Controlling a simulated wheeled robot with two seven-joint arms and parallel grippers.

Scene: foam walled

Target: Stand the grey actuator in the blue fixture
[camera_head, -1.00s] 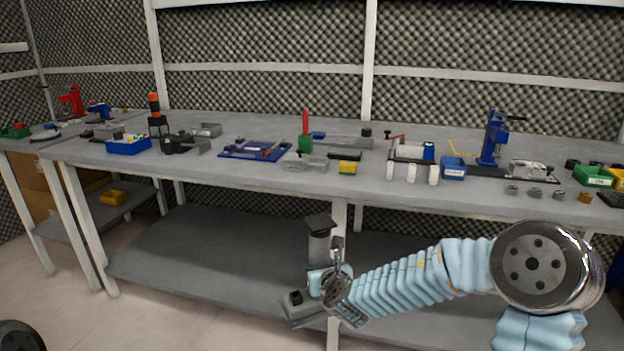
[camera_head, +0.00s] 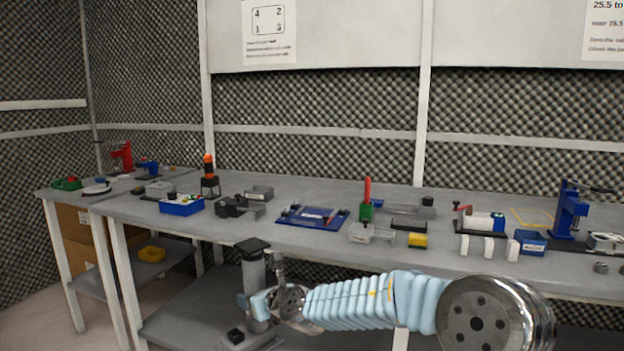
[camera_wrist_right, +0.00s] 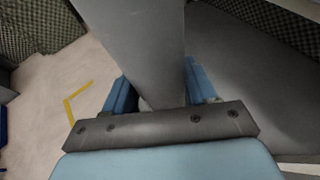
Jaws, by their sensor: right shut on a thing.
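The grey actuator (camera_head: 255,275) is a tall grey body with a dark square cap and a wider foot with a black knob. It is upright, in front of the bench's front edge. My right gripper (camera_head: 262,303) is shut around its lower body. In the right wrist view the grey body (camera_wrist_right: 140,45) runs up between the blue fingers (camera_wrist_right: 160,92); its lower end is hidden. A flat blue plate (camera_head: 292,217), which looks like the blue fixture, lies on the bench beyond the actuator, to its right. My left gripper is not in view.
Bare bench lies before the blue plate.

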